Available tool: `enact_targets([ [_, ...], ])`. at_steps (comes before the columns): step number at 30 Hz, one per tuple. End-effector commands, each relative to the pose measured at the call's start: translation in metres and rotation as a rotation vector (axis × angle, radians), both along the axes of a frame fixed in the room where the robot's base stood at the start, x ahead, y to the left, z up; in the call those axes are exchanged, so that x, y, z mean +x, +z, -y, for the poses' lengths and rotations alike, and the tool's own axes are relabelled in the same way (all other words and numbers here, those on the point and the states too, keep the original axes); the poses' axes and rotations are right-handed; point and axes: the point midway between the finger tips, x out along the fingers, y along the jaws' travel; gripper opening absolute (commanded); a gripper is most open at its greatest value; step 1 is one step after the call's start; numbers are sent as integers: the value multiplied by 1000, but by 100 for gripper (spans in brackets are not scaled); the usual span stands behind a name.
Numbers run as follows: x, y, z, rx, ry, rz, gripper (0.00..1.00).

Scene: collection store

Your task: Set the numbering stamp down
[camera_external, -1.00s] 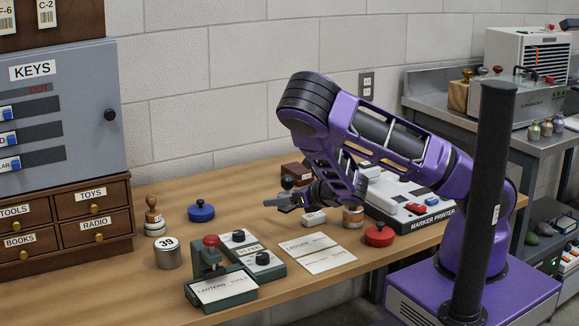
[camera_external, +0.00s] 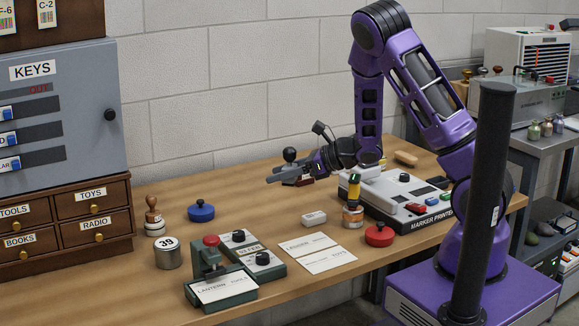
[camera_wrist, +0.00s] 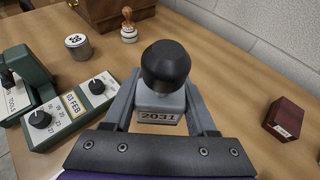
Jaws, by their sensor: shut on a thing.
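The numbering stamp (camera_wrist: 160,115) has a round black knob on a grey body with the digits 2031 on its front. My gripper (camera_external: 286,174) is shut on its grey body, one finger on each side in the wrist view. In the external view the black knob (camera_external: 290,155) stands upright above my fingers, towards the back of the wooden workbench (camera_external: 240,245). The stamp's foot is hidden, and I cannot tell for sure how far it is above the bench.
A dark red box (camera_wrist: 286,119) is right of the stamp in the wrist view. The marker printer (camera_external: 402,202) is at right.

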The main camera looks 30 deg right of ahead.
Motion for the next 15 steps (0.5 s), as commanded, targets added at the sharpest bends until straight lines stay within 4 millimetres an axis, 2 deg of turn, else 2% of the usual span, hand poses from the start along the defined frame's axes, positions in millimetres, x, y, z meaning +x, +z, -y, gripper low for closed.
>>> enact_targets([
  [3,0,-15,1,-1,-1,-2,0],
  [10,0,-35,1,0,-3,0,0],
  [15,0,-66,1,-1,-1,-2,0],
])
